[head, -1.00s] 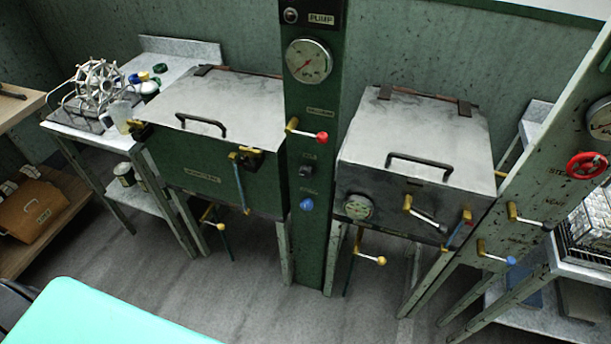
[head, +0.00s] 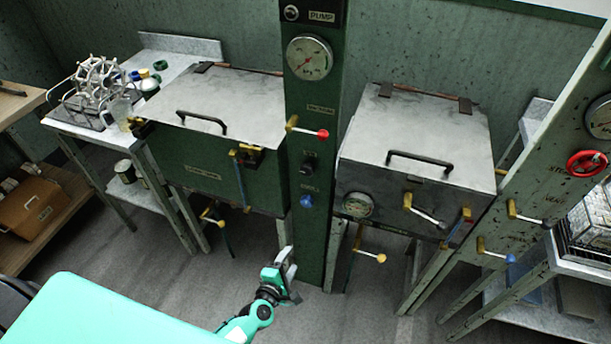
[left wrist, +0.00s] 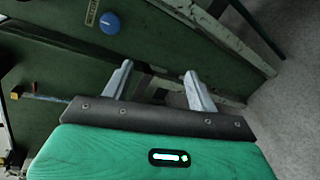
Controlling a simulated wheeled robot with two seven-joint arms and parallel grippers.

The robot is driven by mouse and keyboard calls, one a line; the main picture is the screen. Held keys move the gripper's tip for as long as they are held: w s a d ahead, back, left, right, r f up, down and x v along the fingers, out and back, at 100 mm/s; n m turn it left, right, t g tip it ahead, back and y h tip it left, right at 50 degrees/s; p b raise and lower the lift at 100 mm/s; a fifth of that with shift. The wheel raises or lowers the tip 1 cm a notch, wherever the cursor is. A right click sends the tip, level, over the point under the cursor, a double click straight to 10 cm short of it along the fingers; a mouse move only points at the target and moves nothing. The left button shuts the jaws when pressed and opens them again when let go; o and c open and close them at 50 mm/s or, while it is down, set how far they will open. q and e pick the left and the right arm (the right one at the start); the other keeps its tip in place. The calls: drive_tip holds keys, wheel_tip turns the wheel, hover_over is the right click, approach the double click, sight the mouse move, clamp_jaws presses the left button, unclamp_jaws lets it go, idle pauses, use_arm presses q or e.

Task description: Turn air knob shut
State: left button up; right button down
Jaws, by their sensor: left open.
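The green pump column (head: 325,240) stands in the middle of the head view. A black knob (head: 306,168) and a blue knob (head: 306,201) below it are mounted on its front. The small labels above them are too blurred to tell which one reads air. My left gripper (head: 285,270) is open and empty, low in front of the column's foot, below both knobs and apart from them. In the left wrist view its two fingers (left wrist: 157,84) are spread, and the blue knob (left wrist: 110,23) shows beyond them at upper left. My right gripper is not seen.
A lever with a red ball (head: 308,130) sticks out above the knobs. Lidded basins stand left (head: 230,100) and right (head: 415,130) of the column, with yellow-ended levers below them. A turquoise surface (head: 100,310) fills the lower left. The floor before the column is clear.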

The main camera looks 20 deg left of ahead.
use_arm(q)
drive_tip(key=w+r+n+t+y, duration=0.1)
drive_tip(key=w+r+n+t, duration=0.15)
drive_tip(key=r+n, duration=0.7)
drive_tip(key=n+y, duration=0.1)
drive_tip(key=n, duration=0.4)
approach(306, 172)
drive_tip(key=shift+m+t, duration=0.25)
drive_tip(key=shift+t, duration=0.1)
drive_tip(key=w, duration=0.3)
drive_tip(key=w+p, duration=0.1)
drive_tip(key=w, duration=0.2)
drive_tip(key=w+p, duration=0.1)
drive_tip(key=w, duration=0.2)
drive_tip(key=shift+w+f, duration=0.1)
drive_tip(key=shift+f, duration=0.25)
drive_tip(key=c, duration=1)
